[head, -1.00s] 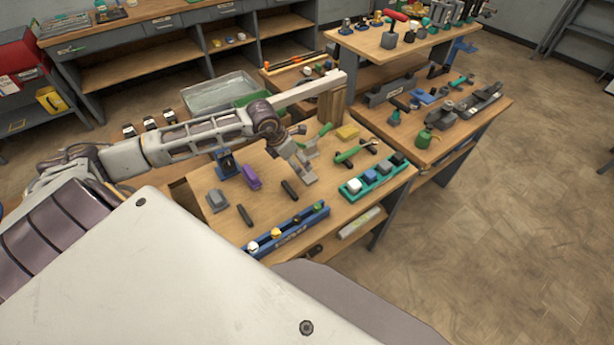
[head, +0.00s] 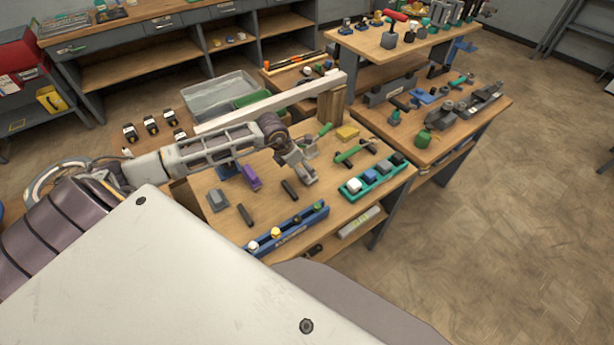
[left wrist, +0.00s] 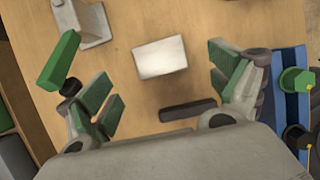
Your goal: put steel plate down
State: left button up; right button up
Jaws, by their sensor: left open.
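The steel plate (left wrist: 160,57) shows in the left wrist view as a pale rectangle. It appears to lie flat on the wooden bench top (left wrist: 125,100), ahead of and between the spread fingers, with no finger touching it. My left gripper (left wrist: 165,92) is open, its green pads wide apart and nothing between them. In the head view my left gripper (head: 300,166) hangs over the middle of the workbench; the plate is hard to tell from the grey fingertips there. My right gripper is not in view.
A black bar (left wrist: 188,110) lies near the plate. A blue rail with knobs (head: 287,230) runs along the front edge. A teal tray of blocks (head: 372,178), a green-handled tool (head: 347,154) and a yellow block (head: 347,133) lie to the right. A purple block (head: 250,177) is left.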

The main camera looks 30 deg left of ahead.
pick_arm(q)
jog(key=shift+w+f, duration=0.1)
jog(key=shift+f, duration=0.05)
jog(key=shift+p+x, duration=0.6)
jog(key=shift+x, duration=1.85)
jog(key=c, duration=1.6)
jog(key=shift+o, duration=0.2)
notch_tip(320, 180, up, 10)
jog(key=b, duration=0.1)
